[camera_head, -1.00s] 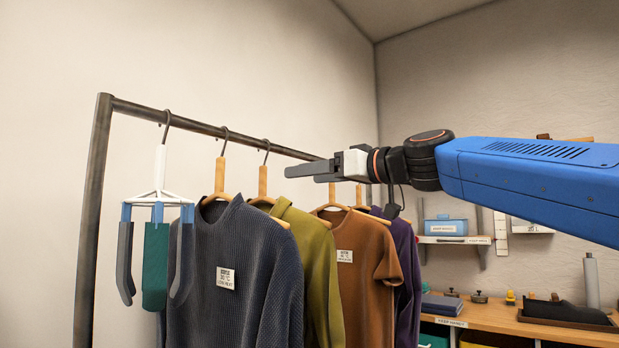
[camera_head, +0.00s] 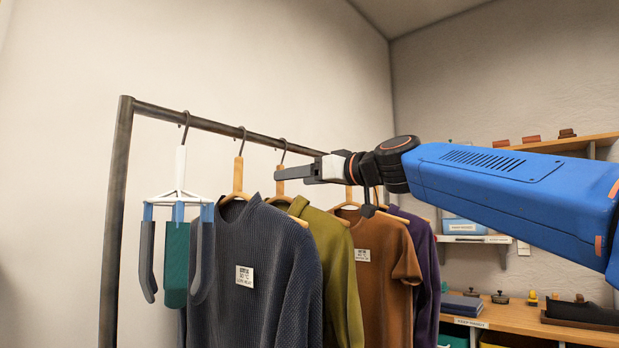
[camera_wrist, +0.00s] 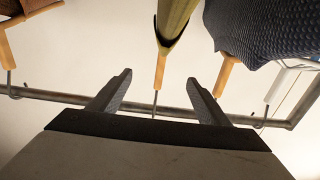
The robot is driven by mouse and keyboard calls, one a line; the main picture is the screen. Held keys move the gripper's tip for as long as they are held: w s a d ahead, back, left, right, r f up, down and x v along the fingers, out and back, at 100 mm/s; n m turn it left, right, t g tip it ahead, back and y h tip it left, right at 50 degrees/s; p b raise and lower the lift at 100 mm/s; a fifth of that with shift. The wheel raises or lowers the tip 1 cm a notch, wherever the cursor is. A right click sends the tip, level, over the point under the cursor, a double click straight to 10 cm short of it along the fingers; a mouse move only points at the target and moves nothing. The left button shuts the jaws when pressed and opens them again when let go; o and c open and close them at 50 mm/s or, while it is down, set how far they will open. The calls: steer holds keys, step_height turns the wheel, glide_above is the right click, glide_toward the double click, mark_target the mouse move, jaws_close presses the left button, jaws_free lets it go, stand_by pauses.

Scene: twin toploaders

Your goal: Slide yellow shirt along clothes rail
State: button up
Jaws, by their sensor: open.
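The yellow shirt (camera_head: 336,250), olive-toned, hangs from the clothes rail (camera_head: 215,127) between a dark blue sweater (camera_head: 262,265) and a brown shirt (camera_head: 384,262). Its wooden hanger (camera_head: 280,186) hooks over the rail. My gripper (camera_head: 278,173) is at the height of this hanger's neck, just below the rail, and overlaps it in the head view. In the wrist view my gripper (camera_wrist: 159,77) is open, with the neck of the yellow shirt's hanger (camera_wrist: 159,72) showing between the two fingertips. I cannot tell how deep the neck sits between them. The shirt (camera_wrist: 176,15) shows at the top.
A white clip hanger (camera_head: 180,185) with grey and green pieces hangs near the rail's left post (camera_head: 115,220). A purple garment (camera_head: 426,270) hangs beyond the brown shirt. A wooden workbench (camera_head: 510,316) stands at right. Hangers on both sides are near my gripper.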

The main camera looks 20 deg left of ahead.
steer(key=shift+x, duration=3.75)
steer(key=shift+c, duration=0.6)
jaws_close()
